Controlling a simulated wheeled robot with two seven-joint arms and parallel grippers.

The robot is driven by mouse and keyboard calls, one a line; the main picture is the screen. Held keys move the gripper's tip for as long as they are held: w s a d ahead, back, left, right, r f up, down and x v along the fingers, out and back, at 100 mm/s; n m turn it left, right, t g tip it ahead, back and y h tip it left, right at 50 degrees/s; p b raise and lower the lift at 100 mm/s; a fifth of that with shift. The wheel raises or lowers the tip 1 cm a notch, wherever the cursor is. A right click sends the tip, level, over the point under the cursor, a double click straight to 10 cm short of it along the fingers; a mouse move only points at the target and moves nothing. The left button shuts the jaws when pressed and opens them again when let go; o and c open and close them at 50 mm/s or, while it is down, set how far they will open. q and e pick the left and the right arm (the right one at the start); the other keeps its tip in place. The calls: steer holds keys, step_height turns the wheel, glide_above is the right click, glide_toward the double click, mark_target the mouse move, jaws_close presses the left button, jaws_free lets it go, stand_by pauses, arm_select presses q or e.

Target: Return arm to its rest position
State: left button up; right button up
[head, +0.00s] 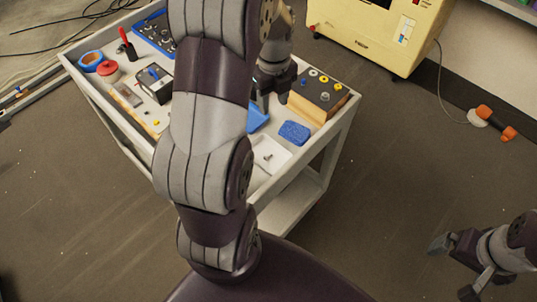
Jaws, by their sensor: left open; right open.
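My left arm (205,130) rises from the bottom middle and reaches out over a white cart (325,140), covering its middle. My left gripper (269,102) points down over the cart, open, close to a blue tray or bin (258,117) that is mostly hidden by the arm. Whether the fingertips touch anything there cannot be told. My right gripper (450,268) is open and empty at the lower right, over bare floor, away from the cart.
A cream machine (380,30) stands behind. An orange tool (495,122) lies on the floor right.

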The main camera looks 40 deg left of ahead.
arm_select(q)
steer(key=shift+r, duration=0.2)
stand_by(0.3)
steer(key=s+d+f+n, duration=0.1)
steer(key=s+d+n, duration=0.2)
steer(key=n, duration=0.4)
steer(key=s+d+n+t, duration=0.1)
steer(key=s+d+n, duration=0.2)
steer(key=d+n, duration=0.3)
steer(key=s+d+f+n, duration=0.1)
steer(key=s+d+n, duration=0.1)
steer(key=d+n, duration=0.3)
steer(key=n, duration=0.3)
steer(key=shift+s+d+f+n, duration=0.15)
steer(key=shift+s+f+n, duration=0.15)
steer(key=shift+s+n, duration=0.1)
